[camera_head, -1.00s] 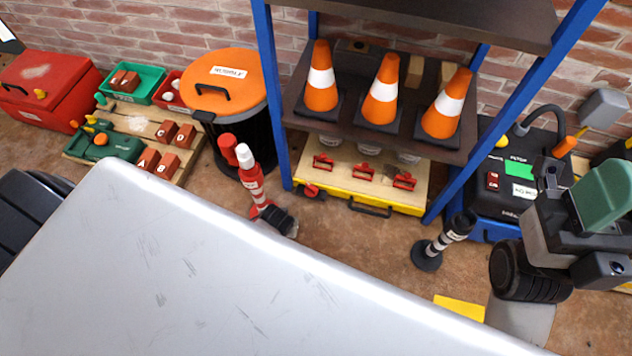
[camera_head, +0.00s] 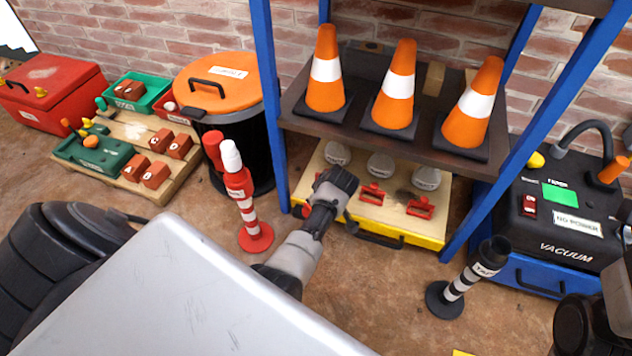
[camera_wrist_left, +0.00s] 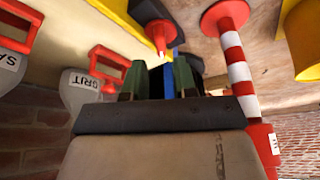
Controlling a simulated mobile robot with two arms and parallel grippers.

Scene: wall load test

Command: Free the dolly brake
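The yellow dolly (camera_head: 425,238) with a wooden deck stands under the shelf. My left gripper (camera_head: 337,182) reaches to its front left part and hides most of that corner. In the left wrist view my left gripper (camera_wrist_left: 160,80) has its two green fingers apart, with a gap between them. A red knob with a pale tip (camera_wrist_left: 160,36), seemingly the dolly brake, sits just beyond the fingertips, beside the yellow dolly edge (camera_wrist_left: 122,28). I cannot tell if a finger touches it. Only dark parts of my right arm show at the lower right edge; its fingers do not.
Red-handled pale containers (camera_head: 426,177) stand on the dolly. A red-and-white post (camera_head: 250,215) stands close left of my left arm; a black-and-white post (camera_head: 460,285) stands to the right. Traffic cones (camera_head: 396,85) are on the shelf (camera_head: 310,122) above. A blue shelf upright (camera_head: 266,90) rises nearby.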

